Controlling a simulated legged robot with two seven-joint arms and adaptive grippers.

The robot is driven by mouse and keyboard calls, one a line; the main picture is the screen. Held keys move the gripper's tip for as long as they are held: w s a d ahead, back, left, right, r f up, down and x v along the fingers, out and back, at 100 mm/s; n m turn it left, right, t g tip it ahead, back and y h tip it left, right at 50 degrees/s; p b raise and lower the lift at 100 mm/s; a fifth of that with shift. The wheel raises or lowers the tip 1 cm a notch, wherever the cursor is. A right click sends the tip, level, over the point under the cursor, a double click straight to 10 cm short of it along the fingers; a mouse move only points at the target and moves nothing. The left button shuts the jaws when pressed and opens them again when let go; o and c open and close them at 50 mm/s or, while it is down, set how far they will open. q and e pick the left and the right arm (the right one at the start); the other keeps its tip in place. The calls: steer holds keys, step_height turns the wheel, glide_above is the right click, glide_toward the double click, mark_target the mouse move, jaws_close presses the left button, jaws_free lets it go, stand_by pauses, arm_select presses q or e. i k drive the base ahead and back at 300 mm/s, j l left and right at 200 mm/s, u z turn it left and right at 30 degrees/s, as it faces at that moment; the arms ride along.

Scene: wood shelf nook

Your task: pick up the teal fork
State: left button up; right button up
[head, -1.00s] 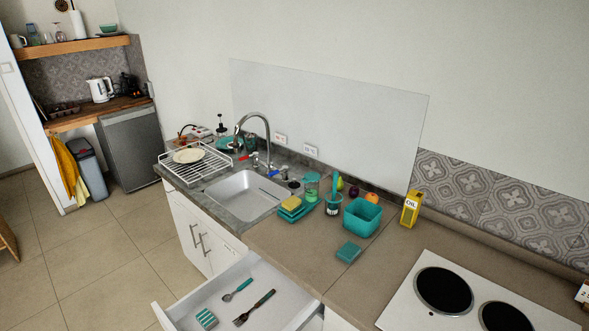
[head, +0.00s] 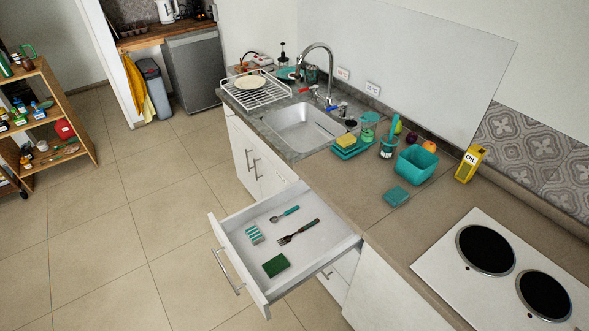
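The fork (head: 298,232) lies in the open white drawer (head: 232,228) below the counter. A striped teal and white item (head: 254,234) and a dark green block (head: 276,265) lie in the same drawer, apart from the fork. Neither of my grippers shows in the head view.
The counter (head: 345,190) above the drawer holds a sink (head: 300,128), a teal tub (head: 416,163), a teal block (head: 396,196) and a yellow oil container (head: 470,163). A hob (head: 500,270) is at the right. A wooden shelf (head: 50,125) stands at the left. The tiled floor (head: 130,240) before the drawer is clear.

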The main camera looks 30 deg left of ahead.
mark_target(287, 238)
steer(key=j+u, duration=0.25)
steer(key=u, duration=0.15)
steer(key=j+u, duration=0.25)
steer(key=u, duration=0.15)
steer(key=j+u, duration=0.25)
steer(key=u, duration=0.15)
